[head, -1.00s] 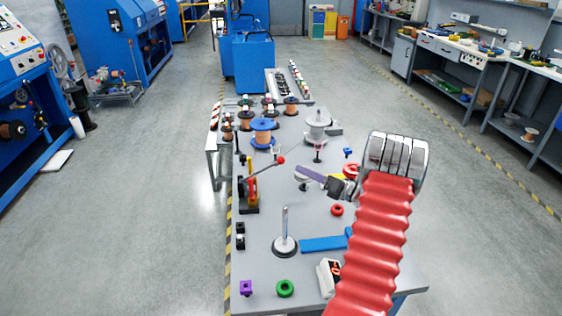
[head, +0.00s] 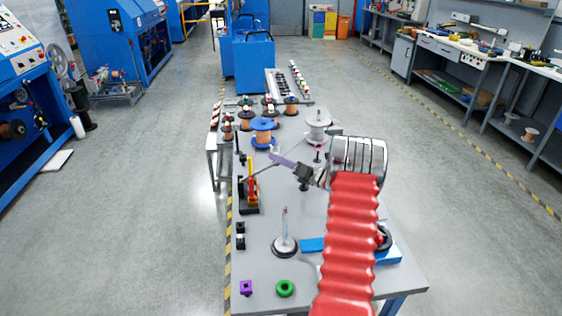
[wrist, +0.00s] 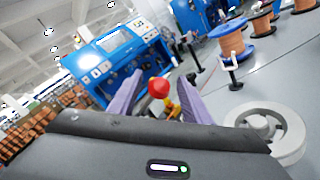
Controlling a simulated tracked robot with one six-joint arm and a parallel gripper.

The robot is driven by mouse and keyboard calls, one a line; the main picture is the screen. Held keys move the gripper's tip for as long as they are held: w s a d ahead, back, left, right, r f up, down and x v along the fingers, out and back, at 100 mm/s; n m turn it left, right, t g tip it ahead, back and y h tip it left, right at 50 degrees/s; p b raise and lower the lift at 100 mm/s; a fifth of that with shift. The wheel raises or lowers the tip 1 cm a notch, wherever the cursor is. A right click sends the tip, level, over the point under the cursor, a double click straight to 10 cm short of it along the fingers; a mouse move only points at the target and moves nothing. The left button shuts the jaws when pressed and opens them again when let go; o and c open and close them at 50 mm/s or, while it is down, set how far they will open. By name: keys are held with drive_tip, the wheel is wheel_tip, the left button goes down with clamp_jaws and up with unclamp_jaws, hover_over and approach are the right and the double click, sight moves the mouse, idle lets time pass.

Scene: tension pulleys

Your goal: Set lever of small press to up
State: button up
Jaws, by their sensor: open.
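The small press (head: 250,193) stands on the left side of the table, with a black base and a yellow and red body. Its thin lever (head: 262,168) slants up to the right. My gripper (head: 274,157) is at the lever's far end, and its purple finger hides the red knob in the head view. In the wrist view the red knob (wrist: 158,88) shows between the two open purple fingers of my gripper (wrist: 160,78), with a gap on each side. Part of the yellow press body (wrist: 173,110) shows behind the knob. I see no contact.
Several wire spools, one of them blue (head: 262,130), stand at the table's far end. A grey spool (head: 317,125) is behind my gripper. An upright metal rod on a round base (head: 285,240) and a green ring (head: 285,288) are nearer. A grey wheel (wrist: 268,130) lies right in the wrist view.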

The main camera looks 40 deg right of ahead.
clamp_jaws()
idle(0.5)
